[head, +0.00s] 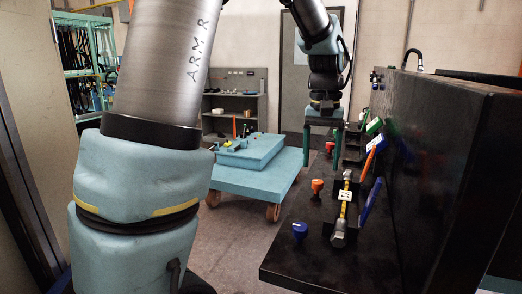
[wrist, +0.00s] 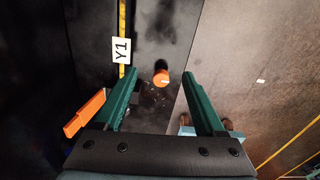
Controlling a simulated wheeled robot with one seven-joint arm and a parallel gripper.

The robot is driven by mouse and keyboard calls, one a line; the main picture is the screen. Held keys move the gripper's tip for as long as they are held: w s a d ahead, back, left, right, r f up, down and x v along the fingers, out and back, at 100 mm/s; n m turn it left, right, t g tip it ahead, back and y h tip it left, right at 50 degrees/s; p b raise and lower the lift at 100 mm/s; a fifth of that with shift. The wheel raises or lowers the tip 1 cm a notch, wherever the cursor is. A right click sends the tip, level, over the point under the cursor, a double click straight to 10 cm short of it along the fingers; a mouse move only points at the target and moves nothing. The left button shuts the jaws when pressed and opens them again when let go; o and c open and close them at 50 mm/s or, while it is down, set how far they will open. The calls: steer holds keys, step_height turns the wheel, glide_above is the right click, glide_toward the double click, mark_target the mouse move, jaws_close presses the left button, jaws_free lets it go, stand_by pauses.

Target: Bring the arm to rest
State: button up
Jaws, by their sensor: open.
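My gripper (head: 322,150) hangs above the black bench in the head view, pointing down, with its two green fingers apart. In the wrist view my gripper (wrist: 160,80) is open, with nothing held between its fingers. An orange-capped part (wrist: 161,78) stands below, seen in the gap between the fingertips; I cannot tell how far below. My arm reaches in from the top of the head view.
A blue cart (head: 255,181) stands behind. The wrist view shows a Y1 tag (wrist: 121,51).

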steer(key=s+a+f+n, duration=0.1)
steer(key=s+a+f, duration=0.1)
steer(key=a, duration=0.6)
steer(key=s+a+f+n+t, duration=0.1)
steer(key=s+a+f, duration=0.1)
steer(key=a+f, duration=0.3)
steer(key=s+a+f+n, duration=0.1)
steer(key=s+a+f, duration=0.2)
steer(key=a, duration=0.8)
steer(key=shift+f, duration=0.6)
steer(key=shift+w, duration=0.1)
